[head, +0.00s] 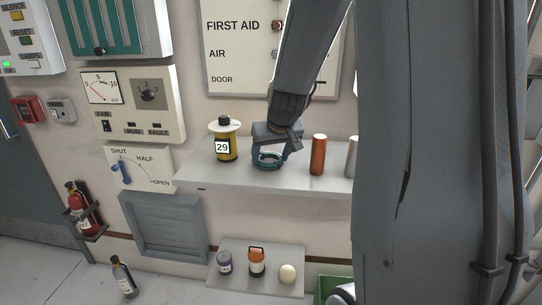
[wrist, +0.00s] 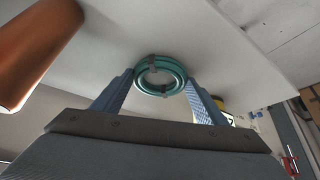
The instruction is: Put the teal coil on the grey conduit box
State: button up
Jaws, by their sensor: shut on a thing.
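The teal coil (head: 268,161) is a small ring with grey bands, low over the middle of the white wall shelf (head: 240,181). My gripper (head: 270,152) is shut on it. In the wrist view the coil (wrist: 160,75) sits between the tips of my blue fingers (wrist: 160,84), one on each side. I cannot tell whether the coil touches the shelf. I cannot make out a thing that is surely the grey conduit box. A small grey box (head: 61,110) is on the wall at the far left, and my arm hides part of the scene.
A yellow bottle marked 29 (head: 226,141) stands left of the coil. A copper cylinder (head: 318,155) and a pale cylinder (head: 352,157) stand to its right. A lower shelf (head: 225,278) holds a purple jar, an orange-and-dark bottle and a pale ball. Switch panels cover the wall.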

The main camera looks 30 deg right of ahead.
jog(key=o, duration=0.7)
jog(key=shift+f, duration=0.15)
jog(key=o, duration=0.4)
